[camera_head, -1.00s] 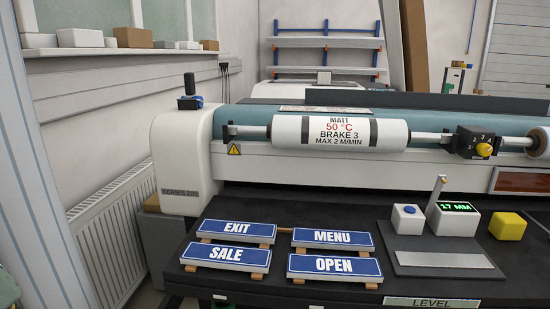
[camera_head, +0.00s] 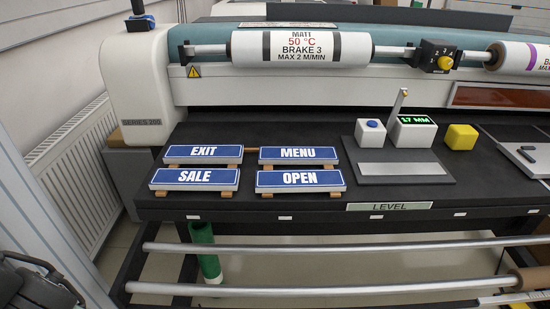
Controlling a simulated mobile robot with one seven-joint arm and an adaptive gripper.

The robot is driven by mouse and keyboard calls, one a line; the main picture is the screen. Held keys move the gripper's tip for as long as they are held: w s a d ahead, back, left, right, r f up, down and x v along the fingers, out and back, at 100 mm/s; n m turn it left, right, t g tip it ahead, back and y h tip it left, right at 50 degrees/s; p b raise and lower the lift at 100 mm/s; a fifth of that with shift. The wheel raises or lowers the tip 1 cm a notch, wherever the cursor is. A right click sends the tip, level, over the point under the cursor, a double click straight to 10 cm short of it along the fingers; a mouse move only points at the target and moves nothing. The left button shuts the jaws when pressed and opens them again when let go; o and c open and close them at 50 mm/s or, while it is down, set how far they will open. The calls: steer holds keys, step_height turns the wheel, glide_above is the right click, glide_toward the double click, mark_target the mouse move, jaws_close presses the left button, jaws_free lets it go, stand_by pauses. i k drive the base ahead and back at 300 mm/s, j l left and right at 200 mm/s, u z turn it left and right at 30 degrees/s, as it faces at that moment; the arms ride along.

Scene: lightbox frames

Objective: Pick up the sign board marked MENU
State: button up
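The MENU sign board (camera_head: 298,155) is a blue plate with white letters and a white border. It lies flat on wooden strips on the dark table (camera_head: 250,207), in the back right place of a group of boards. The EXIT board (camera_head: 203,154) is to its left, the OPEN board (camera_head: 300,180) is in front of it, and the SALE board (camera_head: 195,178) is diagonally front left. A dark part at the lower left edge (camera_head: 38,290) may be my gripper or arm; its fingers cannot be made out. It is well apart from the boards.
A laminating machine with a white roll (camera_head: 300,48) stands behind the boards. Metal bars (camera_head: 350,245) run below the table's front edge.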

mark_target(267, 156)
steer(key=u, duration=0.45)
steer(key=l+u, duration=0.25)
steer(key=u, duration=0.15)
steer(key=k+l+u, duration=0.15)
steer(key=u, duration=0.25)
steer(key=k+l+u, duration=0.1)
steer(key=l+u, duration=0.15)
steer(key=u, duration=0.15)
steer(key=k+l+u, duration=0.5)
steer(key=k+l, duration=0.65)
steer(key=l, duration=0.2)
steer(key=i+l, duration=0.15)
